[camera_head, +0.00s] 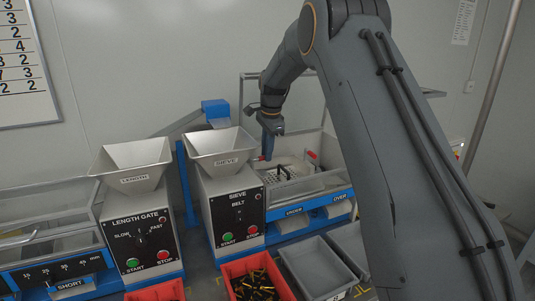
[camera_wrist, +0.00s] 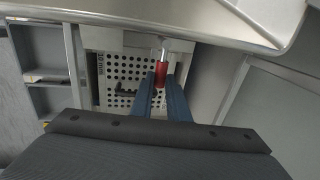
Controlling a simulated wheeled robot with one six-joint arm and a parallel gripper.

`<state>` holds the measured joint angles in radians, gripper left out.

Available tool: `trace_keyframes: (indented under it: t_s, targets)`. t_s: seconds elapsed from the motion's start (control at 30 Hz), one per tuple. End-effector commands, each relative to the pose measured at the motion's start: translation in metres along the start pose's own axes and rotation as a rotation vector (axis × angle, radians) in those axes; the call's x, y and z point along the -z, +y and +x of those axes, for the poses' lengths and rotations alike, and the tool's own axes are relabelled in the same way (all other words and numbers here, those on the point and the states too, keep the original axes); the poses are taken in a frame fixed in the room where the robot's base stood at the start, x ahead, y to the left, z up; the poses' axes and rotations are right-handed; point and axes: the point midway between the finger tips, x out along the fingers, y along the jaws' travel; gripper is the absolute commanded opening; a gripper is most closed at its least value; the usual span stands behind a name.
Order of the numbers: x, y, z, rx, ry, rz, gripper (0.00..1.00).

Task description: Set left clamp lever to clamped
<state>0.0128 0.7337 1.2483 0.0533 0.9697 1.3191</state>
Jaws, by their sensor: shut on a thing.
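The left clamp lever has a red grip on a thin metal stem. In the wrist view the red grip (camera_wrist: 161,74) lies between my two blue fingers, with its stem running up to a metal edge. My gripper (camera_wrist: 162,92) is shut on this grip. In the head view my gripper (camera_head: 267,149) points down at the left end of the sieve frame, and a small red bit of the left lever (camera_head: 258,158) shows beside it. The other red clamp lever (camera_head: 312,155) stands to the right, apart from my gripper.
A perforated sieve plate (camera_wrist: 122,72) lies below the lever with a dark handle on it. The SIEVE hopper (camera_head: 222,150) stands close to the left of my gripper. Red (camera_head: 257,281) and grey bins (camera_head: 316,268) stand in front.

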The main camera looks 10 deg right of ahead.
Motion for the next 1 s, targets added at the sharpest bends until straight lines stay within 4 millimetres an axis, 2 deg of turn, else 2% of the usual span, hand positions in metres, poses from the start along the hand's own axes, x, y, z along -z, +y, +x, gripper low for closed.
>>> trace_keyframes:
  t_s: [0.2, 0.23, 0.33, 0.67, 0.77, 1.0]
  targets:
    - [-0.001, -0.001, -0.001, 0.003, 0.000, -0.001, 0.00]
    - [0.000, -0.001, -0.001, 0.003, 0.000, -0.001, 0.18]
    - [0.000, -0.001, -0.001, 0.003, 0.001, 0.000, 0.33]
    - [0.001, -0.001, -0.003, 0.002, 0.001, 0.002, 0.33]
    - [0.001, -0.001, -0.012, 0.003, 0.001, 0.002, 0.33]
    - [0.000, -0.002, -0.050, 0.005, 0.002, 0.001, 0.33]
